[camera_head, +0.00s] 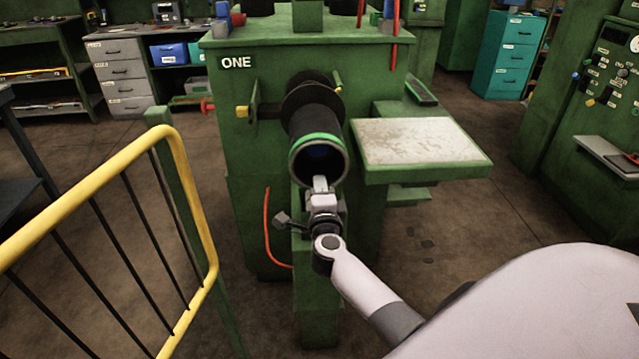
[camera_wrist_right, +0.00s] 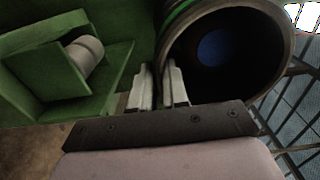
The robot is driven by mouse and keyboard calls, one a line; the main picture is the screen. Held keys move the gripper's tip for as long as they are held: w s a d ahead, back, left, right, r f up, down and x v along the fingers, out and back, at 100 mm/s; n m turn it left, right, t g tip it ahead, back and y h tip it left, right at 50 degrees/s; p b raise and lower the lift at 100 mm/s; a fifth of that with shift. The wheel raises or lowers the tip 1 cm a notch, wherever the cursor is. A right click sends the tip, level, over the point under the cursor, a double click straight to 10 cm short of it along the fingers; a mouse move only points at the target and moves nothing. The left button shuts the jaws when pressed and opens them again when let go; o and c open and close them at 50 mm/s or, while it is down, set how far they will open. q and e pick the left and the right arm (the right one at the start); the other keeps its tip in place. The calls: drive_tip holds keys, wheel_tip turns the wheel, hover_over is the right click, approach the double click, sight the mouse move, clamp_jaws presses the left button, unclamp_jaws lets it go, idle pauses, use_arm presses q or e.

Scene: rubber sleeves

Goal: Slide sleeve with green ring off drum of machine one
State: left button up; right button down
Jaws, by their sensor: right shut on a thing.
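The machine marked ONE (camera_head: 235,90) stands in the middle of the head view. A black sleeve with a green ring (camera_head: 316,137) is on its drum and points toward me. The sleeve's open end (camera_wrist_right: 262,85) also shows large in the wrist view, with a dark inside and a bluish round face deep within. My right gripper (camera_head: 320,184) is at the lower rim of the sleeve's open end. In the wrist view its two fingers (camera_wrist_right: 159,85) are close together with the rim between them, shut on the sleeve. My left gripper is not in view.
A yellow railing (camera_head: 190,150) stands at the left front. A green side table with a worn pale top (camera_head: 420,142) juts out right of the drum. A green box-like bracket (camera_wrist_right: 75,70) is beside the gripper in the wrist view. Brown floor is open at right.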

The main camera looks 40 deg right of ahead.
drive_tip(key=shift+s+a+r, duration=0.1)
drive_tip(key=shift+r, duration=0.05)
drive_tip(key=c, duration=1.1)
unclamp_jaws()
drive_tip(key=shift+f, duration=0.3)
drive_tip(key=shift+r, duration=0.15)
